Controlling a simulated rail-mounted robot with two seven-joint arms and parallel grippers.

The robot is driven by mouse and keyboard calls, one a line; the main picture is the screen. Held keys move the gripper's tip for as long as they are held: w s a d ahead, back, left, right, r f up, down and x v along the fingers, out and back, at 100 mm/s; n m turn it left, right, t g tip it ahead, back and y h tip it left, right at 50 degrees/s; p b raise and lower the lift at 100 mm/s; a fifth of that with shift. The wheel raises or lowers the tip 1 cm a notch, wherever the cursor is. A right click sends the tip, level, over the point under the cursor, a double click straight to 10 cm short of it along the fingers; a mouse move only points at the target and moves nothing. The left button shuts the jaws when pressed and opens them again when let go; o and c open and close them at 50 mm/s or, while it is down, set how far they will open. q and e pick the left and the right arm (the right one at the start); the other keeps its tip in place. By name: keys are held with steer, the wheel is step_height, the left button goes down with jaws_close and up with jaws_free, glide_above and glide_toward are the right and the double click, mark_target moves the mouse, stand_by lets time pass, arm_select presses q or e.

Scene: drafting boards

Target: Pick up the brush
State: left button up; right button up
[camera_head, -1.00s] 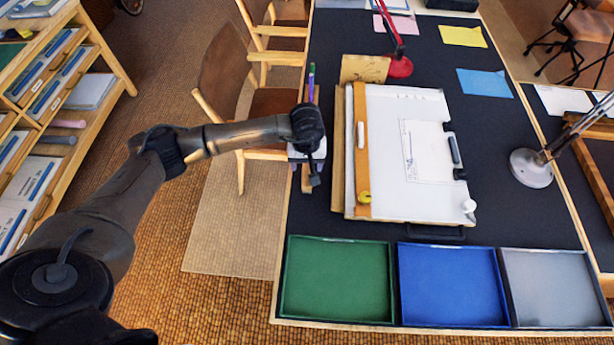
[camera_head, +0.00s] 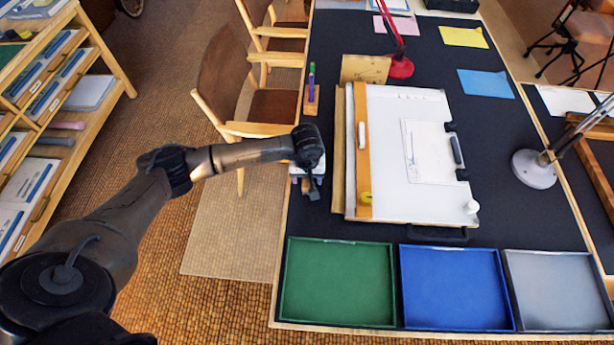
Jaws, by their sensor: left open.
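My left gripper (camera_head: 312,188) points down over the left edge of the dark desk, beside the drawing board. It is open, and its fingers are small and dark in this view. A pale object (camera_head: 297,171) shows partly below it; the wrist hides most of it, and I cannot tell whether it is the brush or whether the fingers touch it. I cannot make out a brush for certain anywhere else. My right gripper is not in view.
The white drawing board (camera_head: 390,200) carries a wooden straightedge (camera_head: 364,180) and a paper sheet. A wooden pen holder (camera_head: 311,103) stands behind the gripper. Green (camera_head: 335,285), blue (camera_head: 455,290) and grey (camera_head: 555,290) trays line the front. A chair (camera_head: 225,75) stands at the left.

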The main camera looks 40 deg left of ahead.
arm_select(q)
steer(key=shift+c, duration=0.3)
steer(key=c, duration=0.9)
steer(key=shift+r, duration=0.2)
steer(key=shift+c, duration=0.2)
steer(key=shift+r, duration=0.65)
step_height(320, 180, up, 3)
steer(key=shift+f+p, duration=0.15)
steer(key=shift+p, duration=0.4)
steer(key=d+r, duration=0.2)
steer(key=d, duration=0.1)
steer(key=d+r+p, duration=0.1)
steer(key=d+r, duration=0.1)
steer(key=d, duration=0.2)
steer(key=d+r, duration=0.2)
steer(key=d, duration=0.1)
steer(key=shift+w+d, duration=0.1)
steer(key=shift+d, duration=0.2)
steer(key=shift+d+r, duration=0.35)
steer(key=shift+d, duration=0.2)
